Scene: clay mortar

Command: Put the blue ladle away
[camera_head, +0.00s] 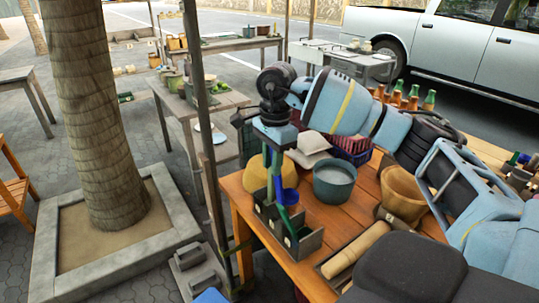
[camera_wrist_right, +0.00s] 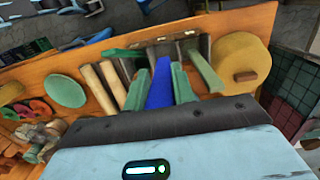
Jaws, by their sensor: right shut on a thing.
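The blue ladle (camera_wrist_right: 159,88) shows as a blue strip between the two green fingers of my right gripper (camera_wrist_right: 160,82) in the right wrist view. My right gripper (camera_head: 276,196) is shut on it and points down over the table in the head view. A blue part (camera_head: 291,196) shows beside the fingers there; the rest of the ladle is hidden or too small to tell. Below the gripper stands a dark box with compartments (camera_head: 308,245); it also shows in the wrist view (camera_wrist_right: 198,50), beyond the fingertips. I cannot tell whether the ladle touches it. My left gripper is not in view.
On the orange wooden table (camera_head: 327,222) stand a green-grey pot (camera_head: 333,186), a tan clay pot (camera_head: 402,196) and a yellow round thing (camera_head: 256,177) close around the gripper. A pale roller (camera_head: 357,250) lies in front. A post (camera_head: 208,150) rises at the table's left.

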